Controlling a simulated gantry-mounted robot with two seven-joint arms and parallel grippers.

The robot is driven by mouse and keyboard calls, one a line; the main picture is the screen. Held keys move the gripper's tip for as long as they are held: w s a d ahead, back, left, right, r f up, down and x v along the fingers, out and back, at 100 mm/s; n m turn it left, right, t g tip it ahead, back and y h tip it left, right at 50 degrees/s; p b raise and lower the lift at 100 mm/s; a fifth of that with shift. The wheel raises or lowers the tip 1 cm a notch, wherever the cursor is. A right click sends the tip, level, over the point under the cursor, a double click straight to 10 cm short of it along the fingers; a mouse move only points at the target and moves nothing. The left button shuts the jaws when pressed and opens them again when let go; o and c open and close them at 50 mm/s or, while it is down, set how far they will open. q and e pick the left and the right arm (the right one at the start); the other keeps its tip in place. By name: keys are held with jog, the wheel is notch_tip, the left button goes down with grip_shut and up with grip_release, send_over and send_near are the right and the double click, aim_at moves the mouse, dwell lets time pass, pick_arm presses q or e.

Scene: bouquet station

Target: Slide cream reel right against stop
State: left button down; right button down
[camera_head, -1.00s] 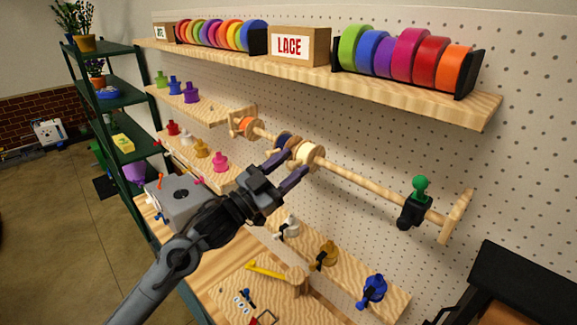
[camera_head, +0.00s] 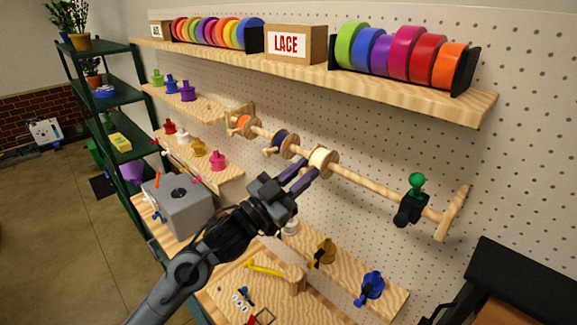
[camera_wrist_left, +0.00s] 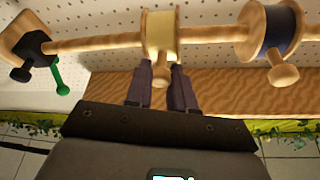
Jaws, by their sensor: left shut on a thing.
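The cream reel (camera_head: 322,160) sits on the wooden rod (camera_head: 365,184), between the navy reel (camera_head: 283,142) and the black stop (camera_head: 410,208) with its green knob. A long stretch of bare rod shows between the cream reel and the stop. My left gripper (camera_head: 307,176) reaches up to the cream reel from below. In the left wrist view its fingers (camera_wrist_left: 160,88) are shut around the wooden peg under the cream reel (camera_wrist_left: 160,38). The stop (camera_wrist_left: 38,52) is at the left there. My right gripper is not in view.
An orange reel (camera_head: 243,125) is at the rod's far left end. A shelf of ribbon rolls (camera_head: 405,55) is above. Blue (camera_head: 371,287) and ochre (camera_head: 323,252) spools stand on a lower shelf. A dark box-like piece (camera_head: 515,285) is at lower right.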

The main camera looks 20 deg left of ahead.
pick_arm(q)
jog(key=s+d, duration=0.5)
jog(key=d, duration=0.6)
jog(key=shift+s+b, duration=0.15)
jog(key=shift+b, duration=0.2)
jog(key=shift+d, duration=0.1)
jog(key=c, duration=1)
grip_release()
jog(key=shift+o, duration=0.2)
jog(key=b+v, duration=0.3)
jog(key=v, duration=0.8)
jog(key=shift+b, duration=0.3)
